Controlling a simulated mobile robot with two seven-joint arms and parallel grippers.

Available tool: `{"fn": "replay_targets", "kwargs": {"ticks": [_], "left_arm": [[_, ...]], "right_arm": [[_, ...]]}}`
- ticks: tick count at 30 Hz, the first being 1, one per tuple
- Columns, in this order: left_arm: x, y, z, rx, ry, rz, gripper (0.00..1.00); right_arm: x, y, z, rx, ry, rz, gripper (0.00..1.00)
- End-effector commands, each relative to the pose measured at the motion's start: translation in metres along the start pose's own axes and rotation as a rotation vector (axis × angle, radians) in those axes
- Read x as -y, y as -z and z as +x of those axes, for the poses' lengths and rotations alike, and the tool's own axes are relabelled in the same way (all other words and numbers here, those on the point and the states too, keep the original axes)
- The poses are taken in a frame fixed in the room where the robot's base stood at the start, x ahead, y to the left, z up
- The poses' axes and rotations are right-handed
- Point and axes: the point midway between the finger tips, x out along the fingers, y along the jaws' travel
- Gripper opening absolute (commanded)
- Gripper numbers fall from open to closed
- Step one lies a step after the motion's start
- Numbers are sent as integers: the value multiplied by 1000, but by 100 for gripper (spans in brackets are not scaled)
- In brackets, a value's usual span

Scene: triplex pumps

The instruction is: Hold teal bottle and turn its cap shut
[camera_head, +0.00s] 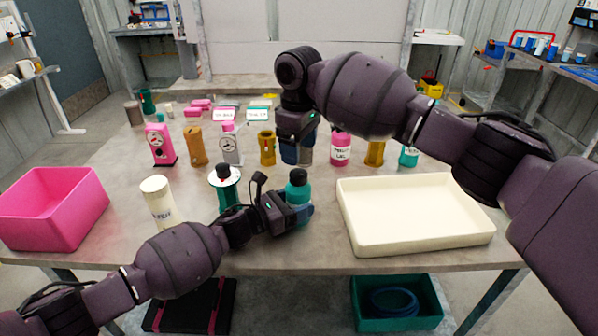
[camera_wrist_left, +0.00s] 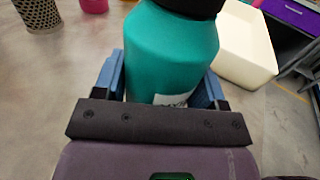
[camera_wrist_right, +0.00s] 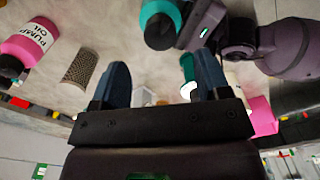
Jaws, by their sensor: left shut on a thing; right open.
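The teal bottle (camera_head: 298,192) stands upright near the table's front middle, with its black cap (camera_head: 299,175) on top. My left gripper (camera_head: 297,212) is shut around the bottle's body. In the left wrist view, the bottle (camera_wrist_left: 170,52) sits between the blue fingers, and the cap's lower part (camera_wrist_left: 195,5) shows at the top edge. My right gripper (camera_head: 297,154) points down behind the bottle, open. In the right wrist view, its fingers (camera_wrist_right: 160,82) are apart with no thing held between them, and the bottle's capped top (camera_wrist_right: 160,24) is beyond them. How tightly the cap sits cannot be told.
A cream tray (camera_head: 415,245) lies right of the bottle. A white cylinder (camera_head: 158,200) and a teal-and-white container with a black top (camera_head: 224,185) stand left, by my left arm. A pink bin (camera_head: 50,208) is far left. Several bottles, including a pink one (camera_head: 340,150), stand behind.

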Motion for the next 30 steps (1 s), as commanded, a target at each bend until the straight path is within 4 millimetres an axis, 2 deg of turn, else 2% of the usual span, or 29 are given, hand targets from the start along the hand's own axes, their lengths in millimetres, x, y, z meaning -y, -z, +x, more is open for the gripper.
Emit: {"fn": "replay_targets", "kwargs": {"ticks": [6,12,18,25,30], "left_arm": [[0,0,0,-1,-1,0,31],[-1,0,0,-1,-1,0,31],[-1,0,0,-1,-1,1,31],[-1,0,0,-1,-2,1,31],[-1,0,0,-1,-1,1,31]], "right_arm": [[0,0,38,1,1,1,70],[0,0,60,0,0,1,70],[0,0,69,-1,-1,1,70],[0,0,69,-1,-1,1,70],[0,0,69,-1,-1,0,45]]}}
